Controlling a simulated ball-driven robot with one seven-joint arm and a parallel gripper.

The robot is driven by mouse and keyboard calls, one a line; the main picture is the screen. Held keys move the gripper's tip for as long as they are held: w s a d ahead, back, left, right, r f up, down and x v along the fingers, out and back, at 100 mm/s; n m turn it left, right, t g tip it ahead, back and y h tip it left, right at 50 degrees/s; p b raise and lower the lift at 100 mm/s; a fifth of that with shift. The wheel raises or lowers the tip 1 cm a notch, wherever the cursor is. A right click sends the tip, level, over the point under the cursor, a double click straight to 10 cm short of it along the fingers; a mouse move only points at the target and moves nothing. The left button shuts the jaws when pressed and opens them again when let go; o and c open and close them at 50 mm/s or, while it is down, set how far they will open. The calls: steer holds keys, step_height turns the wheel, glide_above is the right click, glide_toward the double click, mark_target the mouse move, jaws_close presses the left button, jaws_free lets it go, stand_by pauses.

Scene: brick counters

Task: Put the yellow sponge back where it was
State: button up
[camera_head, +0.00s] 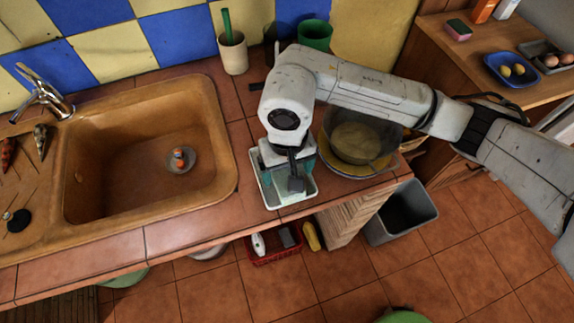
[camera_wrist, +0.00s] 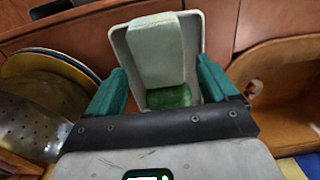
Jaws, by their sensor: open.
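A white tray (camera_head: 257,178) stands on the tiled counter near its front edge, right of the sink. In the wrist view the tray (camera_wrist: 123,46) holds a pale yellowish sponge (camera_wrist: 157,50) with a green part (camera_wrist: 168,97) at its near end. My gripper (camera_head: 288,178) points down over the tray, hiding much of its inside in the head view. In the wrist view its green fingers (camera_wrist: 161,88) are apart, one on each side of the sponge's near end. I cannot tell whether they touch it.
The brown sink (camera_head: 130,150) lies to the left. A pan (camera_head: 355,140) on a yellow plate (camera_head: 345,170) stands close on the right. Cups (camera_head: 232,55) stand behind. A pink and green sponge (camera_head: 459,30) and a blue dish (camera_head: 511,70) are on the far right counter.

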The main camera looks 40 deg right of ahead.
step_height(320, 180, up, 11)
steer(key=b, duration=0.2)
steer(key=shift+r, duration=0.2)
stand_by(0.5)
